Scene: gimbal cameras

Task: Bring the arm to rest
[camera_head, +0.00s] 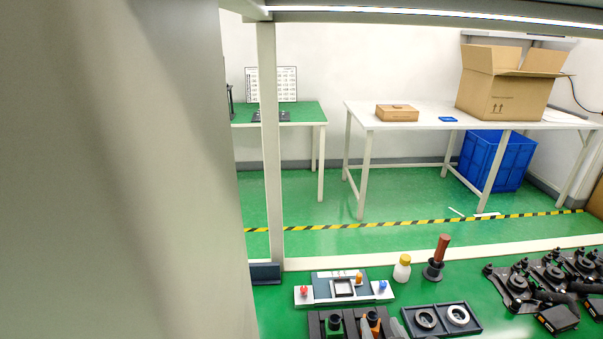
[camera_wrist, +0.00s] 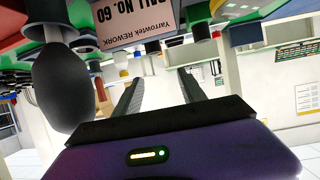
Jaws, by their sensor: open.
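My gripper (camera_wrist: 160,75) shows in the wrist view as two dark fingers spread apart, with nothing visible between them. It is open. The wrist view appears upside down. A dark rounded object (camera_wrist: 62,88) stands close on the left of the fingers; I cannot tell whether it touches them. In the head view a large grey surface fills the left side, and my gripper is not seen there.
A green bench holds a fixture tray (camera_head: 318,295), a white bottle (camera_head: 402,270), a brown-handled tool (camera_head: 441,250), a black tray with rings (camera_head: 474,331) and dark clamps (camera_head: 515,283). Behind are a white table (camera_head: 425,121), a cardboard box (camera_head: 500,95) and a blue crate (camera_head: 513,160).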

